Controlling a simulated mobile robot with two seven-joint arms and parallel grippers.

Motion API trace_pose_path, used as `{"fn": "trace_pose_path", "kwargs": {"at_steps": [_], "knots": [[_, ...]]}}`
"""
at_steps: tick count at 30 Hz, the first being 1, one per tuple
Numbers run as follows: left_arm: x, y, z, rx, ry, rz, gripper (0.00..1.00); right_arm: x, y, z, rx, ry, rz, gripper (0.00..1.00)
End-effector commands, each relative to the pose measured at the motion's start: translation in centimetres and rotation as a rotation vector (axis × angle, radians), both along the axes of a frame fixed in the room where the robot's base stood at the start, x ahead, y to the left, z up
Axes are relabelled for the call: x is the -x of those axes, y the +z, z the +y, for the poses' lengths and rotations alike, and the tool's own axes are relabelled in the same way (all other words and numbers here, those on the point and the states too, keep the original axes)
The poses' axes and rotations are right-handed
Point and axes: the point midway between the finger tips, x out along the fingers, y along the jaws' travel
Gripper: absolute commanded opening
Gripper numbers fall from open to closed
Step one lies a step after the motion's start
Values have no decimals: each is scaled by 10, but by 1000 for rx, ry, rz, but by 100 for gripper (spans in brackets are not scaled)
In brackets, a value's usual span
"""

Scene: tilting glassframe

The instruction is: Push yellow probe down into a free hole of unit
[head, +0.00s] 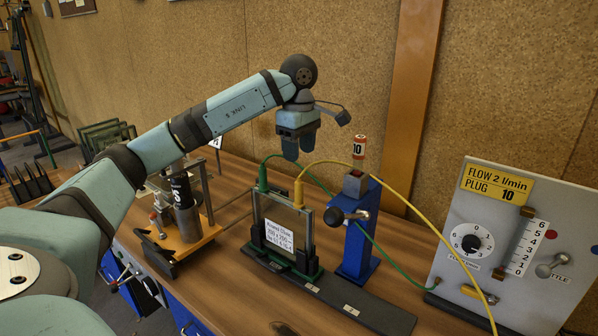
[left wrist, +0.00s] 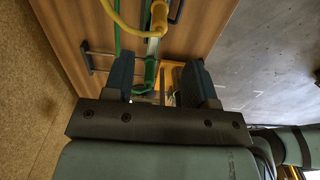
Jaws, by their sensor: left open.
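The yellow probe (head: 298,191) stands upright at the right top end of the glass frame unit (head: 311,245), with a yellow cable from its top. How deep it sits, and any free hole, I cannot make out. A green probe (head: 263,180) stands at the unit's left top end. My left gripper (head: 298,150) is open and empty, pointing down above the unit, apart from the probes. In the left wrist view, the green probe (left wrist: 150,72) shows between the open fingers (left wrist: 158,62); the yellow probe (left wrist: 158,15) is beyond the fingertips. My right gripper is not in view.
A blue stand (head: 357,238) with a black-knobbed lever and red-white cylinder (head: 359,150) stands right of the unit. A grey control panel (head: 520,245) is farther right. An orange-based fixture (head: 180,240) is at left. The yellow cable (head: 425,215) arcs across to the right.

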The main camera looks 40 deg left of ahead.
Motion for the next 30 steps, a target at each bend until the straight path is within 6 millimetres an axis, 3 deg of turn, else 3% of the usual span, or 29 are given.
{"fn": "trace_pose_path", "kwargs": {"at_steps": [3, 7, 30], "knots": [[0, 16, 0, 0, 0, 0, 52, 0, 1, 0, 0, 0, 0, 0], [0, 23, 0, 0, 0, 0, 52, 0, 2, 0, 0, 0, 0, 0], [0, 24, 0, 0, 1, 1, 52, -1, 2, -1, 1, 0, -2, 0]]}}
